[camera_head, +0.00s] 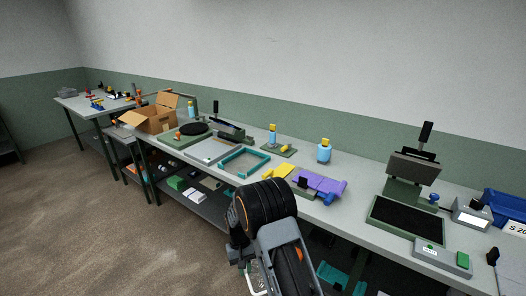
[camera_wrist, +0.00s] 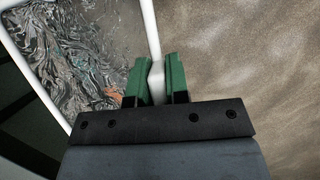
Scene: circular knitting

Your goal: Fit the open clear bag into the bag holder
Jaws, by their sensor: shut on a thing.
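My gripper (camera_wrist: 157,75) has green fingers shut on a white bar in the wrist view. The bar is part of a white rim around crinkled clear film, which I take for the open clear bag (camera_wrist: 75,50). The bag lies left of the fingers, and its far parts run out of the picture. In the head view, a small white piece of the bag's rim (camera_head: 252,277) shows beside my dark arm, low in front of the bench; my arm hides the fingers. A teal square frame (camera_head: 233,172) lies on the bench; I cannot tell whether it is the bag holder.
The long grey bench (camera_head: 355,227) carries a purple item (camera_head: 322,186), a blue bottle (camera_head: 323,151), a press-like machine (camera_head: 407,190), an open cardboard box (camera_head: 150,120) and a blue bin (camera_head: 505,207). A lower shelf holds more items. The floor (camera_head: 90,220) at left is clear.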

